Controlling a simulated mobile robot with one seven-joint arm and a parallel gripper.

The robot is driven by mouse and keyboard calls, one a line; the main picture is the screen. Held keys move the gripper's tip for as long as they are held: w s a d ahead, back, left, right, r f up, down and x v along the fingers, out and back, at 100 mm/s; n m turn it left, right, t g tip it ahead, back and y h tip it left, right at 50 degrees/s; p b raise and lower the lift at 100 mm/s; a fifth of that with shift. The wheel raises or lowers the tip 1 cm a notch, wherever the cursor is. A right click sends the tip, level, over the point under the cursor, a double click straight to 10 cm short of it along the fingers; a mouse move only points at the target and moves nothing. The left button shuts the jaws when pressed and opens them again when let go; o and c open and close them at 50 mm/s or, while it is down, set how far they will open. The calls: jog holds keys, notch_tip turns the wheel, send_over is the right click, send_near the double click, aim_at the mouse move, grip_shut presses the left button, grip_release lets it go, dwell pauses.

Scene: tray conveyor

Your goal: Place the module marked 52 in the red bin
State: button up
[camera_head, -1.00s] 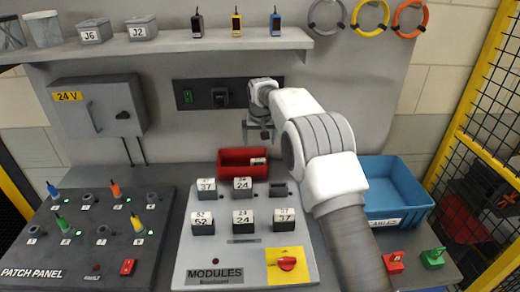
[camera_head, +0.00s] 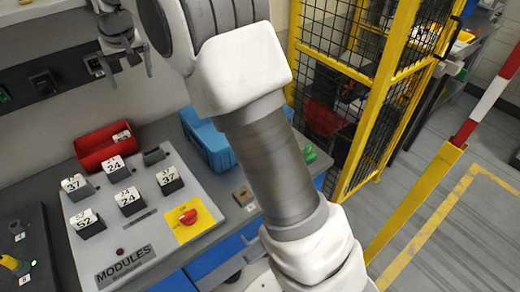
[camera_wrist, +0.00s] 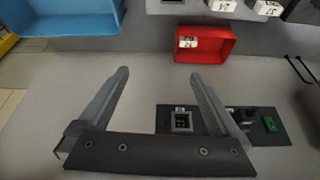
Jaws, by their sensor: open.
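The module whose label read 52 in the earlier head view is the front-left block (camera_head: 87,222) on the grey MODULES panel; its label is hard to read now. The red bin (camera_head: 90,163) stands behind the panel and holds one labelled module (camera_head: 121,137). In the wrist view the red bin (camera_wrist: 220,57) is upper right, with that module (camera_wrist: 187,43) inside. My gripper (camera_head: 124,68) is high at the back wall, left of the blue bin. In the wrist view my gripper (camera_wrist: 159,75) has its fingers wide apart with nothing between them.
Other modules marked 37 (camera_head: 75,186) and 24 (camera_head: 115,168) sit on the panel beside an empty slot (camera_head: 153,156). A red knob (camera_head: 188,216) is at its front. A blue bin (camera_head: 213,149) is partly behind my arm. A yellow cage (camera_head: 372,95) stands right.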

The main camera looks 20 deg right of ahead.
jog(key=s+d+r+m, duration=0.1)
jog(key=s+d+r, duration=0.3)
jog(key=s+d, duration=0.45)
jog(key=s+d+r, duration=0.4)
jog(key=s+d, duration=0.1)
jog(key=s, duration=0.6)
jog(key=s+d+f, duration=0.2)
jog(key=s+f, duration=0.1)
jog(key=s, duration=0.6)
jog(key=s+d+f+m+t+h, duration=0.1)
jog(key=s+d+f, duration=0.2)
jog(key=s, duration=0.6)
jog(key=shift+s+d+f, duration=0.2)
jog(key=shift+d+f, duration=0.05)
jog(key=shift+f, duration=0.25)
